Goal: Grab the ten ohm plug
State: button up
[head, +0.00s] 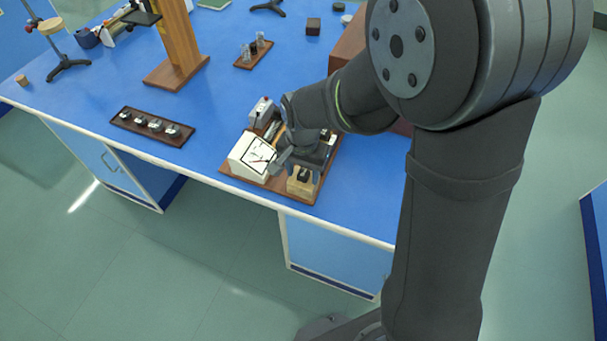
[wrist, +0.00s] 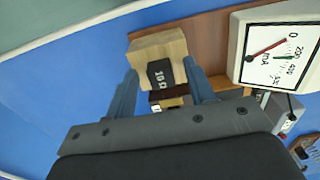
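The ten ohm plug is a small black piece marked "10 Ω" (wrist: 160,74) against a pale wooden block (wrist: 150,48) in the wrist view. The wooden block also shows in the head view (head: 300,187), at the front of a brown board. My gripper (wrist: 160,70) is open, with one blue-grey finger on each side of the plug. Gaps show between the plug and both fingers. In the head view my gripper (head: 293,157) is low over the board, and its wrist hides part of what lies beneath.
A white milliamp meter (head: 252,156) stands on the brown board (head: 239,180), left of my gripper; it is close on the right in the wrist view (wrist: 277,52). A dark tray (head: 152,127) with several small pieces lies further left. Blue bench (head: 215,110) is clear between.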

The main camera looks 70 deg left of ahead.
jog(key=c, duration=0.9)
jog(key=shift+c, duration=0.2)
